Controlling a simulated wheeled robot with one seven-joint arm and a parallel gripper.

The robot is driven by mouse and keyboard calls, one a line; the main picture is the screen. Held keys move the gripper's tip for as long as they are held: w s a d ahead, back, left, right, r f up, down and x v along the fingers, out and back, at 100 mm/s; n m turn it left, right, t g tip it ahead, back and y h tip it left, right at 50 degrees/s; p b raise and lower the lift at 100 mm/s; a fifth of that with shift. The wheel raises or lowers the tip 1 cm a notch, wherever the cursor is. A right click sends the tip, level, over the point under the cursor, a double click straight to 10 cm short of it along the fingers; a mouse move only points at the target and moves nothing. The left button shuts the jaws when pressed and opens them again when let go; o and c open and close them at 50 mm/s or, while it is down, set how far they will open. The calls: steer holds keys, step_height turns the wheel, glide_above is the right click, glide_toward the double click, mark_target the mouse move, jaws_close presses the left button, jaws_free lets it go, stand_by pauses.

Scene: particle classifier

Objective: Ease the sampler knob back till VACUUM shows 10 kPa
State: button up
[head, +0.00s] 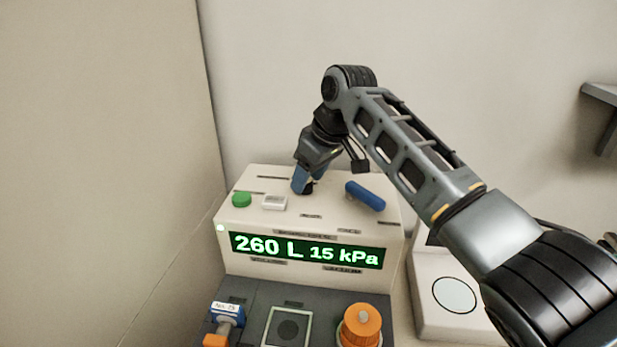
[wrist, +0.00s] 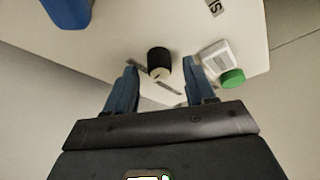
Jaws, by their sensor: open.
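The sampler is a cream box (head: 285,180) with a green display (head: 305,251) on its front. The display reads 260 L and 15 kPa. A black knob (wrist: 158,62) with a pale mark stands on the top panel in the wrist view. My gripper (wrist: 158,78) is open, with one blue finger to each side of the knob's near end; I cannot tell whether either finger touches it. In the head view my gripper (head: 302,186) points down at the top panel and mostly hides the knob.
An orange knob (head: 360,325) and a blue-and-orange part (head: 226,322) stand in front. A white device (head: 450,290) is at right, and a wall is close at left.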

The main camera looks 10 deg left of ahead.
steer(key=b+v, duration=0.1)
steer(key=v, duration=0.6)
steer(key=shift+d, duration=0.15)
